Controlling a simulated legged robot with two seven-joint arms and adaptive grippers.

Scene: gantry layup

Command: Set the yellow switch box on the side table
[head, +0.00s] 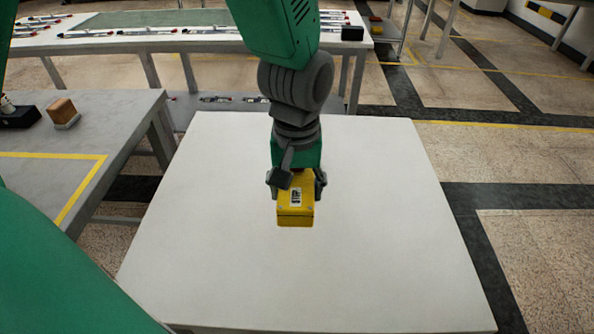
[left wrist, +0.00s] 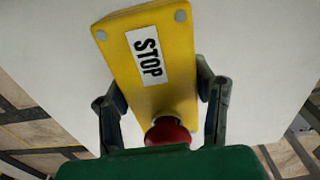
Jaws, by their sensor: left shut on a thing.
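The yellow switch box (head: 295,213) is held in my left gripper (head: 296,180) over the white side table (head: 380,220) in the head view. In the left wrist view, the yellow switch box (left wrist: 180,85) shows a white STOP label and a red button near my gripper. The fingers of my left gripper (left wrist: 163,110) are closed on its two sides. I cannot tell whether the box's underside touches the table top. My right gripper is not in view.
The white table top is otherwise bare around the box. A grey table (head: 110,120) with a yellow taped outline stands at the left, with a brown block (head: 62,110) on it. A long bench (head: 200,42) with several small parts stands at the back.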

